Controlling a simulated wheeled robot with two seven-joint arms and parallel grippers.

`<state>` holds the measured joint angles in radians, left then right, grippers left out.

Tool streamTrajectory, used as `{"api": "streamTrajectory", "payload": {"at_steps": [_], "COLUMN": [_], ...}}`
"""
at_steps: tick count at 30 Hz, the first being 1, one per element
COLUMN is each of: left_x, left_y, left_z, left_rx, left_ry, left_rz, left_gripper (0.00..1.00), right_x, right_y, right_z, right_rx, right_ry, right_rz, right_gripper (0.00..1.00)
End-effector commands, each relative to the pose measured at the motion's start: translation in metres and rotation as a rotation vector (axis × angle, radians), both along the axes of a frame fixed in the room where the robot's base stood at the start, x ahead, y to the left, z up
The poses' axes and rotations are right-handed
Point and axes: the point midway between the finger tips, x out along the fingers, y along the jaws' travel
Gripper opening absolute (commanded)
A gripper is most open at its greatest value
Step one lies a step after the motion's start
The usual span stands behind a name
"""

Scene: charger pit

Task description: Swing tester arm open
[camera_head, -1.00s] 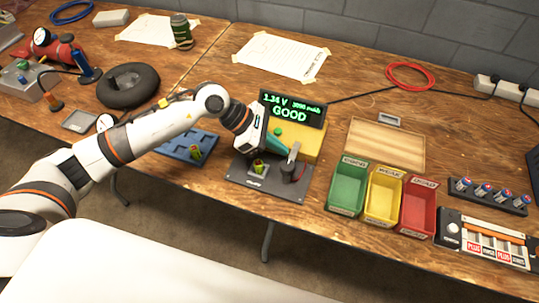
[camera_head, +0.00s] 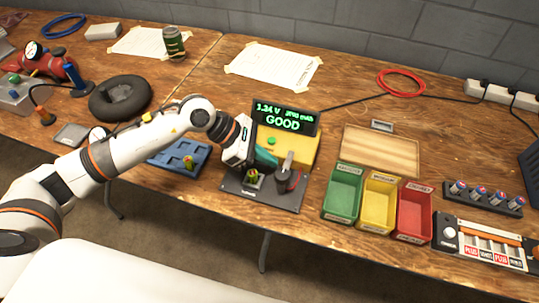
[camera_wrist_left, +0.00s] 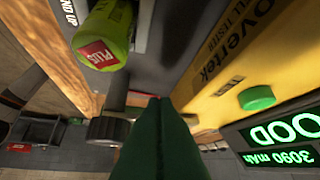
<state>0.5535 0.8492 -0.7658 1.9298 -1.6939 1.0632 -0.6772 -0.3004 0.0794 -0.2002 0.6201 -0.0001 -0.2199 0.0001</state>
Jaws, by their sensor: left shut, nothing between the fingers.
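The yellow tester (camera_head: 301,150) stands on the bench, its screen (camera_head: 285,118) reading GOOD in green. Its grey swing arm (camera_head: 288,164) rises from a dark round post (camera_head: 286,181) on the black base plate. A green battery (camera_head: 252,178) sits on the plate left of the post. In the wrist view, the battery (camera_wrist_left: 106,38) shows a red PLUS label, beside the yellow tester side (camera_wrist_left: 225,65) and green button (camera_wrist_left: 257,97). My left gripper (camera_head: 268,158) is shut and empty, its green fingers (camera_wrist_left: 160,105) between tester front and battery, close to the swing arm. Contact is unclear. My right gripper is not visible.
Green (camera_head: 343,194), yellow (camera_head: 379,199) and red (camera_head: 413,214) bins stand right of the tester. A blue tray (camera_head: 170,157) holding a battery lies left, partly behind my arm. A wooden board (camera_head: 380,150) lies behind the bins. Bare bench lies behind the tester.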

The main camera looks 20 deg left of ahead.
Motion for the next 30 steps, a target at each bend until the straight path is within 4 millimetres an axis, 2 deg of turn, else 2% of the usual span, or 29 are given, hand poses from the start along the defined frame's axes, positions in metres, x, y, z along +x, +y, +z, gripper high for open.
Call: {"api": "streamTrajectory", "payload": {"at_steps": [5,13,18,30], "left_x": [-0.003,-0.011,-0.015,-0.016], "left_y": [0.018,0.058,0.074,0.081], "left_z": [0.02,0.06,0.076,0.083], "left_rx": [0.003,0.003,0.002,0.0], "left_ry": [-0.001,-0.001,0.001,-0.001], "left_rz": [0.002,0.003,0.001,-0.001], "left_gripper": [0.0,0.0,0.0,0.0], "right_x": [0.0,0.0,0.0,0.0], "right_y": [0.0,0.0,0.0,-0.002], "right_z": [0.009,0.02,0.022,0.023], "right_rx": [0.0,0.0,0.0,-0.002], "right_ry": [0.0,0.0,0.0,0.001], "right_rz": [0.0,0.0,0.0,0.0], "right_gripper": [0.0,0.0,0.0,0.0]}}
